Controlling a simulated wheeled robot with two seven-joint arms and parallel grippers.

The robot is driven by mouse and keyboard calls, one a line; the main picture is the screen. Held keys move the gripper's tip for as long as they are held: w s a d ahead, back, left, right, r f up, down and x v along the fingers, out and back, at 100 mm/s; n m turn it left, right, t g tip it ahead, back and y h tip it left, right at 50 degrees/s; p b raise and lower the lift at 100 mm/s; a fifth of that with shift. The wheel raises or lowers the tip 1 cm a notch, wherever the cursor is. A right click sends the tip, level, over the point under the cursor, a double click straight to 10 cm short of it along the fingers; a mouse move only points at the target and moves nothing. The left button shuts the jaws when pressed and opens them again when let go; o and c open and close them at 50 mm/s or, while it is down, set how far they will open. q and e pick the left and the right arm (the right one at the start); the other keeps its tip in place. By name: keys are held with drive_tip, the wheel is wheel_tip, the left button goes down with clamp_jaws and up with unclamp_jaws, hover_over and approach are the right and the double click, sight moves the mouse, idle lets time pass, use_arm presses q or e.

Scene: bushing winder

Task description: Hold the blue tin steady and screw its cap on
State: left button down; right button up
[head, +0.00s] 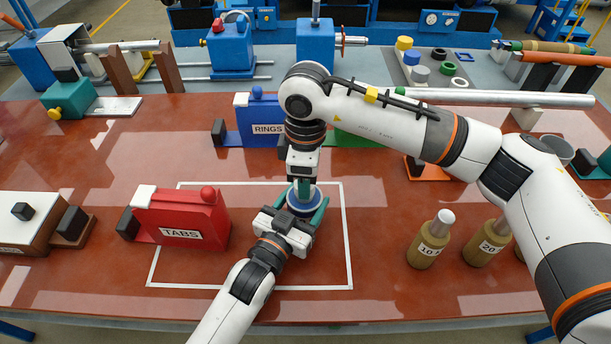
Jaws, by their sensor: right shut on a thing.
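The blue tin (305,210) stands inside the white outlined square on the red-brown table. My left gripper (300,214) comes from the front, its green fingers on either side of the tin and closed around it. My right gripper (303,187) points straight down above the tin and is shut on the cap (303,196), which is mostly hidden between the fingers. The cap is at the top of the tin; whether its thread is engaged cannot be told.
A red TABS box (180,218) stands left of the tin, close to the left gripper. A blue RINGS box (259,122) stands behind.

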drive_tip(key=o, duration=1)
drive_tip(key=shift+c, duration=0.2)
drive_tip(key=shift+r, duration=0.1)
drive_tip(key=shift+r, duration=2.2)
drive_tip(key=shift+c, duration=0.5)
